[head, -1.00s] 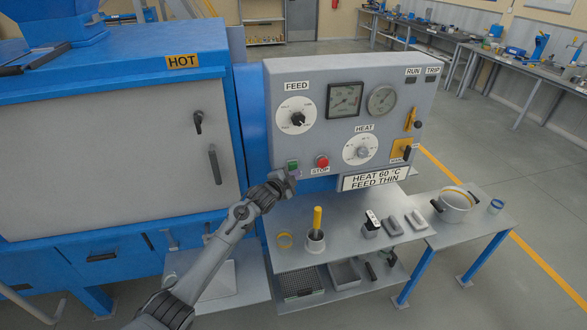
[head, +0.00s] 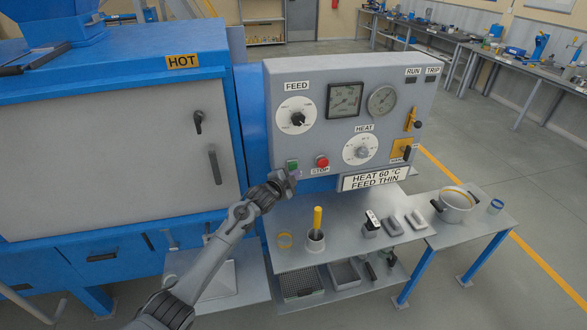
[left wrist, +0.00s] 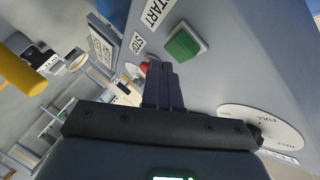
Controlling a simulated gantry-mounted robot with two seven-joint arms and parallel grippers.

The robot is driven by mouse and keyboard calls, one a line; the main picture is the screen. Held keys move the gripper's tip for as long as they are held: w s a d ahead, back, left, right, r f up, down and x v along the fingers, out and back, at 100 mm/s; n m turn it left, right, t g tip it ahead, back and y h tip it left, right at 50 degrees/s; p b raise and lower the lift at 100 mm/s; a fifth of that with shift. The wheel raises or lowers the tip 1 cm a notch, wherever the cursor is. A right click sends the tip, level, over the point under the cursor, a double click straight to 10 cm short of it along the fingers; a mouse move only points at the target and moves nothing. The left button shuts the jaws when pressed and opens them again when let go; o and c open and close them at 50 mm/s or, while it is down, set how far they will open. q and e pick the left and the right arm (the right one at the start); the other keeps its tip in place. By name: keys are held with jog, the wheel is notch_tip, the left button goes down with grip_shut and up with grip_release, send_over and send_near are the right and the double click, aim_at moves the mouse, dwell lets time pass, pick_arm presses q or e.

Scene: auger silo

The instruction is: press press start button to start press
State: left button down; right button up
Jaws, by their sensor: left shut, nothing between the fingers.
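The green start button (head: 292,165) is on the lower left of the grey control panel, left of the red stop button (head: 322,161). In the left wrist view the green button (left wrist: 184,44) stands out from the panel under a START label, and the red stop button (left wrist: 145,66) is partly behind my fingers. My left gripper (head: 288,180) is shut and empty, just below the green button in the head view. In the left wrist view its closed fingertips (left wrist: 160,66) point toward the panel and appear apart from the green button. My right gripper is not in view.
The grey panel (head: 255,70) also carries a FEED dial (head: 297,117), a HEAT dial (head: 361,149) and two gauges. A pot (head: 455,206) stands right. The blue machine (head: 120,60) is left.

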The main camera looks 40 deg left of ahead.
pick_arm(q)
jog(key=shift+a, duration=0.15)
jog(key=shift+w+a, duration=0.2)
jog(key=shift+w, duration=0.05)
dwell(0.7)
